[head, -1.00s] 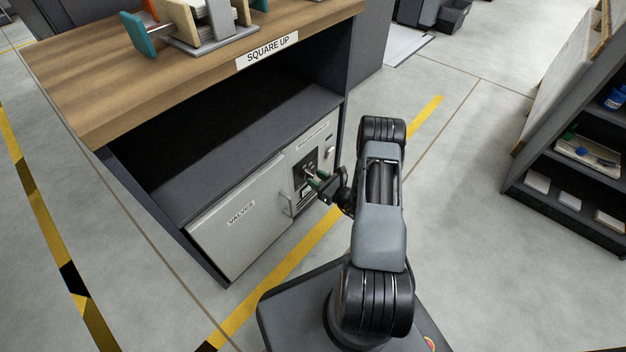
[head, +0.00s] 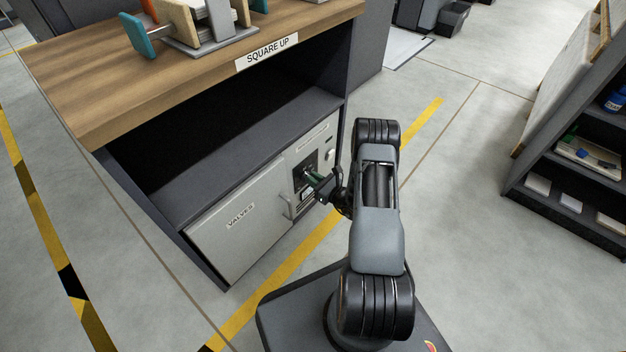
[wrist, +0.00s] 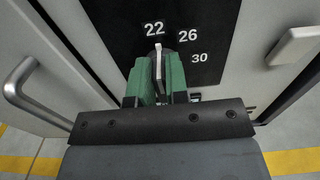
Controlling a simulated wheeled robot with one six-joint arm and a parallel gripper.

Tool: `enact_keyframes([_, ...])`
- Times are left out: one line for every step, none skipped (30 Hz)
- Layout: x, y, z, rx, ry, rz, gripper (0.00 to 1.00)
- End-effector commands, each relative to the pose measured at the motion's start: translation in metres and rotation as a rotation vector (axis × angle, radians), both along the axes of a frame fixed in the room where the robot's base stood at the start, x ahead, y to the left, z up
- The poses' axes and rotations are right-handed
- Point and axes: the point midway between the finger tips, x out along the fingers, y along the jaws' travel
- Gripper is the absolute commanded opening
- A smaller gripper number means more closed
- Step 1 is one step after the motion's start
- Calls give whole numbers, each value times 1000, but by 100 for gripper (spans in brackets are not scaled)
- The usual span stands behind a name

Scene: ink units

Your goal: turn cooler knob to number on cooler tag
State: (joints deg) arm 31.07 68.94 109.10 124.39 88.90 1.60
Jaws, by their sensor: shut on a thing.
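The cooler knob (wrist: 158,66) is a thin pale bar on a black dial panel (wrist: 115,22) in the wrist view. The numbers 22, 26 and 30 show on the panel. The bar's upper end is just below the 22. My gripper (wrist: 158,82) has green fingers on both sides of the bar and is shut on it. In the head view my gripper (head: 314,180) is at the dark panel (head: 305,168) on the cabinet front, hiding most of the knob. I cannot make out a readable cooler tag.
A door marked VALVES (head: 240,222) is left of the panel, with a bar handle (wrist: 20,85) close to my gripper. A pale block (wrist: 295,45) sticks out on the right. The bench top (head: 150,85) overhangs above. The floor to the right is open up to a shelf (head: 575,185).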

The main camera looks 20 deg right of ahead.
Motion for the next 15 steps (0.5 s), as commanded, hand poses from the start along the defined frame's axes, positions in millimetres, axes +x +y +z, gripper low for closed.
enact_keyframes([0,0,0,1,0,1,0])
enact_keyframes([0,0,0,1,0,1,0])
enact_keyframes([0,0,0,1,0,1,0])
enact_keyframes([0,0,0,2,1,1,0])
enact_keyframes([0,0,0,3,1,1,0])
enact_keyframes([0,0,0,6,3,1,0])
enact_keyframes([0,0,0,11,5,1,0])
enact_keyframes([0,0,0,16,7,1,0])
enact_keyframes([0,0,0,25,12,1,0])
enact_keyframes([0,0,0,35,16,1,0])
enact_keyframes([0,0,0,46,21,1,0])
enact_keyframes([0,-1,0,65,29,1,0])
enact_keyframes([0,-1,0,80,37,1,0])
enact_keyframes([0,-1,1,97,44,1,0])
enact_keyframes([1,-1,0,123,56,1,0])
